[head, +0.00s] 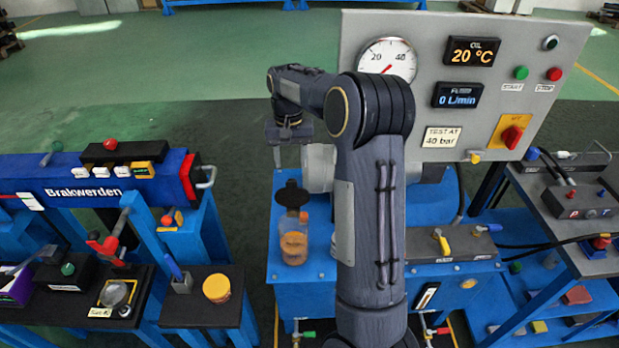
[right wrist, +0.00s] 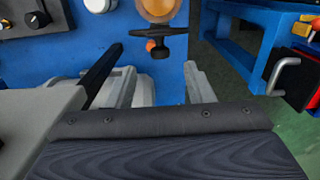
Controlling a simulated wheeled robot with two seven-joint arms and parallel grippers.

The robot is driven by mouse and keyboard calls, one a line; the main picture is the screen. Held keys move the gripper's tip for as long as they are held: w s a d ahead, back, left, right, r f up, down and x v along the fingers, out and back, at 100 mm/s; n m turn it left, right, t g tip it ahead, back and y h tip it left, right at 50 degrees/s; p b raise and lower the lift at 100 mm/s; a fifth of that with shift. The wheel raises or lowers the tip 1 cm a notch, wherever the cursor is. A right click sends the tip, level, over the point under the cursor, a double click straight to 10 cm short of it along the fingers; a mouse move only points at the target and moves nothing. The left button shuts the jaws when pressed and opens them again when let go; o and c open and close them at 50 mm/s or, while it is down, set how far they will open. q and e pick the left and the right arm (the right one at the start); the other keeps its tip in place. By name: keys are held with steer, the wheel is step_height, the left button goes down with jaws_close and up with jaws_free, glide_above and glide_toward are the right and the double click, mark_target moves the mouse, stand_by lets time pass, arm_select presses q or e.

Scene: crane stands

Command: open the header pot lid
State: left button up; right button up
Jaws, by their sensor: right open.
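The header pot (head: 294,245) is a clear pot with amber fluid, on the blue bench in the head view. A black lid-like piece with a raised knob (head: 291,195) shows at its top; I cannot tell whether it is closed. In the right wrist view the amber round pot (right wrist: 160,8) is cut off at the top edge, with a black winged piece (right wrist: 158,40) just below it. My right gripper (head: 289,135) is above and behind the pot, apart from it. In the right wrist view its fingers (right wrist: 160,85) are spread with nothing held. My left gripper is out of view.
A grey panel (head: 460,28) with a gauge and displays stands behind, right of my arm. A pale motor-like body (head: 318,167) sits behind the pot. The Brakwerden stand (head: 90,192) is on the left, with a floor gap between. A second bench (head: 570,185) is at right.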

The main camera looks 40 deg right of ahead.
mark_target(292, 190)
steer(key=shift+w, duration=0.2)
steer(key=shift+d+f, duration=0.15)
steer(key=shift+f, duration=0.05)
step_height(292, 190, down, 7)
steer(key=shift+f+p, duration=0.15)
steer(key=shift+p, duration=0.15)
jaws_close()
